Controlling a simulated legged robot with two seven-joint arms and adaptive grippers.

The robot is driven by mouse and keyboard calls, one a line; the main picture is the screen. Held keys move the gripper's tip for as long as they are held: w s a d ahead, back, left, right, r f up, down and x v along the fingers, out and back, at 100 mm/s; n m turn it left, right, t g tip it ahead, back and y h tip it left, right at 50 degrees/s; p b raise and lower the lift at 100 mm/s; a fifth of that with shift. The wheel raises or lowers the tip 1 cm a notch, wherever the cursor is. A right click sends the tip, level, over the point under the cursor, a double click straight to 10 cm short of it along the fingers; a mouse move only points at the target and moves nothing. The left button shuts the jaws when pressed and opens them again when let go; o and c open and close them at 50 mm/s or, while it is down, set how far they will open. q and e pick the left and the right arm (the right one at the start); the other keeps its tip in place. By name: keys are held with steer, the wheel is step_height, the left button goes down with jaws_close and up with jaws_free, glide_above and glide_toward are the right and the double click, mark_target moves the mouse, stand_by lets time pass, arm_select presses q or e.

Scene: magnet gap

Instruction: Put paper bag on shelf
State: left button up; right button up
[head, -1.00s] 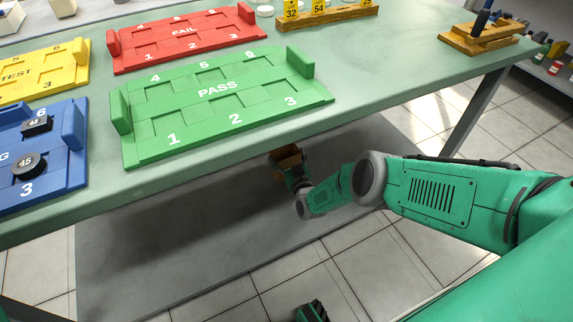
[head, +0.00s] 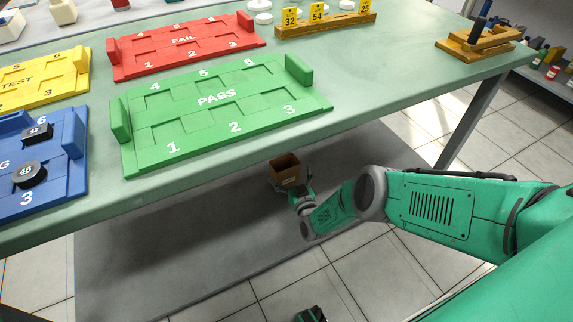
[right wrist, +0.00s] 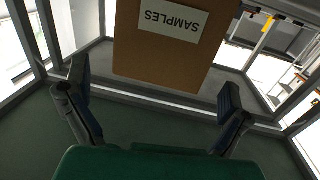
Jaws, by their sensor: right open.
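The paper bag (head: 285,170) is brown and open at the top. It stands upright on the grey surface under the table. In the right wrist view the bag (right wrist: 172,55) carries a white label reading SAMPLES, upside down in the picture. My right gripper (head: 292,189) is just on the near side of the bag in the head view. In the right wrist view its two fingers (right wrist: 154,88) are wide apart, with the bag beyond them and nothing held. The lower part of the bag is cut off there.
The green table (head: 390,80) overhangs the bag. It carries green (head: 220,98), red (head: 180,44), yellow and blue trays, a wooden rack (head: 325,25) and a wooden stand (head: 478,42). The grey surface (head: 170,250) left of the bag is clear.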

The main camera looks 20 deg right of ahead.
steer(key=s+p, duration=0.1)
steer(key=s, duration=0.1)
steer(key=s+p, duration=0.1)
steer(key=s, duration=0.2)
steer(key=s+p, duration=0.1)
steer(key=s, duration=0.2)
steer(key=shift+s+a, duration=0.1)
steer(key=shift+a, duration=0.3)
